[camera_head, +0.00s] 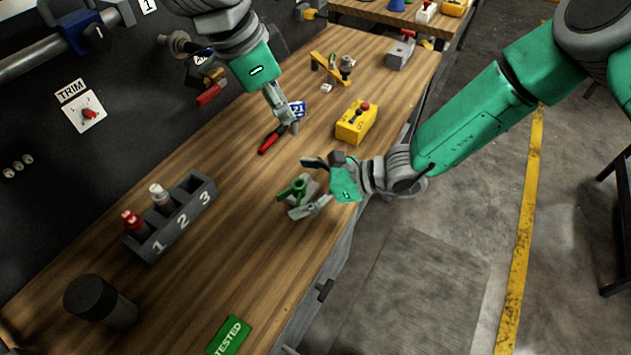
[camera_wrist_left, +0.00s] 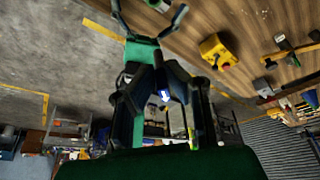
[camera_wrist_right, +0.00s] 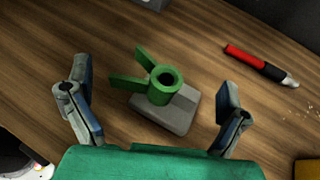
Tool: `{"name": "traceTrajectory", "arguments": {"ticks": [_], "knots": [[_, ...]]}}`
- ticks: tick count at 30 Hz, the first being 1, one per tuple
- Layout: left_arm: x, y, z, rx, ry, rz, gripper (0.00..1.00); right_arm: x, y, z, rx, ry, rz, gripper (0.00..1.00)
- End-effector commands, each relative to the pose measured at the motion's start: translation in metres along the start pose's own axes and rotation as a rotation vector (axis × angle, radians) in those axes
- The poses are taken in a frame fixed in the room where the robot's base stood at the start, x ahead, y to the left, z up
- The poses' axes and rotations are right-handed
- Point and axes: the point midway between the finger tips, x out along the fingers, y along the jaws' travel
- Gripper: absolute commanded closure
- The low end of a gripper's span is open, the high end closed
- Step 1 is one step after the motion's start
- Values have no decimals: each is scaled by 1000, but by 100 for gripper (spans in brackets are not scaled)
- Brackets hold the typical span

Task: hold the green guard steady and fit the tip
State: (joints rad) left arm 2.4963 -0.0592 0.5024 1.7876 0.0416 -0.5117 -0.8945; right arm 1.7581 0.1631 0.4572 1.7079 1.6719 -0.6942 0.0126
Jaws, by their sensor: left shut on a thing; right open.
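The green guard (camera_head: 298,188) is a green collar with two flat arms on a grey block on the bench. In the right wrist view, the guard (camera_wrist_right: 162,84) has an open round top. My right gripper (camera_head: 317,183) is open, with one finger on each side of the guard and block, apart from both. My left gripper (camera_head: 289,124) is shut on a small blue and white piece (camera_head: 297,108), above the bench beyond the guard. The piece also shows between the fingers in the left wrist view (camera_wrist_left: 164,97). I cannot tell whether it is the tip.
A grey rack (camera_head: 172,238) numbered 1 to 3 holds a red-topped and a white-topped piece. A yellow box (camera_head: 356,124), a black cylinder (camera_head: 98,300) and a green TESTED plate (camera_head: 229,336) stand around.

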Motion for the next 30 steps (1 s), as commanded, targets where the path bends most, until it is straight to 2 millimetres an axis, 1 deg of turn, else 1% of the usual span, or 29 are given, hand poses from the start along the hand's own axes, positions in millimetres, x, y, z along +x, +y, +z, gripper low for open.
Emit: {"name": "traceTrajectory", "arguments": {"ticks": [8, 9, 11, 12, 14, 19, 22, 26, 30], "knots": [[1, 1, -2, 0, -2, 0, 100, 0, 0, -1, 0, -1, 0, 2], [1, 1, -2, 0, -2, 0, 100, 0, 0, -1, 0, -1, 0, 16], [1, 1, -2, 0, -2, 0, 100, 0, 0, -1, 0, -1, 0, 37], [1, 1, -2, 0, -2, 0, 100, -1, 0, -1, 0, -1, 0, 51], [1, 1, -2, 0, -2, 0, 100, -1, -1, -1, 1, -1, 0, 70], [3, 1, -3, 30, 0, 11, 100, 0, -1, -1, 1, -1, -1, 70], [9, 3, -8, 131, 5, 51, 100, 0, -1, -1, 1, -1, 0, 71], [23, 6, -17, 389, 18, 149, 100, 0, -1, -1, 1, 0, 0, 71], [40, 10, -27, 760, 32, 290, 100, 0, -1, -1, 1, -1, 0, 71]]}}
